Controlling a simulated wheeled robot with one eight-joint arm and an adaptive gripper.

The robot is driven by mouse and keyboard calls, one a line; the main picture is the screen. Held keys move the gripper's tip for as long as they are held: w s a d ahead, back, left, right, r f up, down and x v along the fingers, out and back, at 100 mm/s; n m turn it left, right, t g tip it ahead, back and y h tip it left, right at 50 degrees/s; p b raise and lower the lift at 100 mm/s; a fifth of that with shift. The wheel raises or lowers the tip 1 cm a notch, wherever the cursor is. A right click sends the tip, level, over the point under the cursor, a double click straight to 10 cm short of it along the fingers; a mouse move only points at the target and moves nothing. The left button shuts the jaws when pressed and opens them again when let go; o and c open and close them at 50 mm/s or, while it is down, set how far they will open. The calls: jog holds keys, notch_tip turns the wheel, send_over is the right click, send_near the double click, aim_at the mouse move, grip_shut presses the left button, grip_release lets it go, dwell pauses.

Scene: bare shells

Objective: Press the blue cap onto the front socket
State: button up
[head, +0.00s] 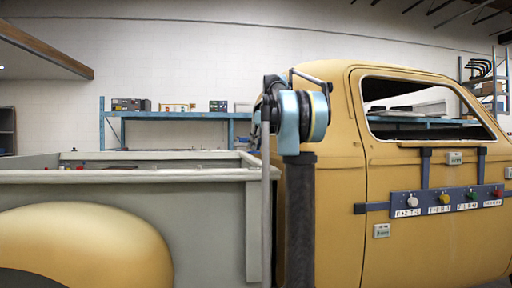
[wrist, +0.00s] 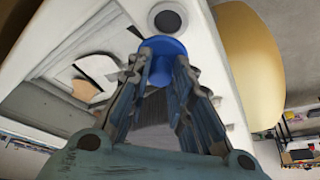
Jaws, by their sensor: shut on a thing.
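In the wrist view my gripper (wrist: 161,68) is shut on the blue cap (wrist: 165,45), with a fingertip on each side of it. The cap's round blue top shows beyond the fingertips. Just past the cap is a dark round opening in a pale ring (wrist: 168,20), set in a light surface. It looks like a socket, but I cannot tell whether it is the front one. The cap appears apart from it, though the gap in depth is unclear. My gripper is not visible in the head view.
A yellow pickup truck (head: 420,230) stands close, its grey bed wall (head: 200,215) on the left. A blue panel (head: 403,200) with coloured knobs is on its door. Small red and blue items (head: 78,166) show at the bed. A blue shelf (head: 170,115) stands behind.

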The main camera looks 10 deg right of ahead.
jog(key=shift+f, duration=0.1)
jog(key=shift+a+f, duration=0.1)
jog(key=shift+f, duration=3)
jog(key=shift+s+r, duration=0.1)
jog(key=shift+s, duration=0.05)
jog(key=shift+f, duration=0.2)
jog(key=o, duration=1)
jog(key=shift+c, duration=0.2)
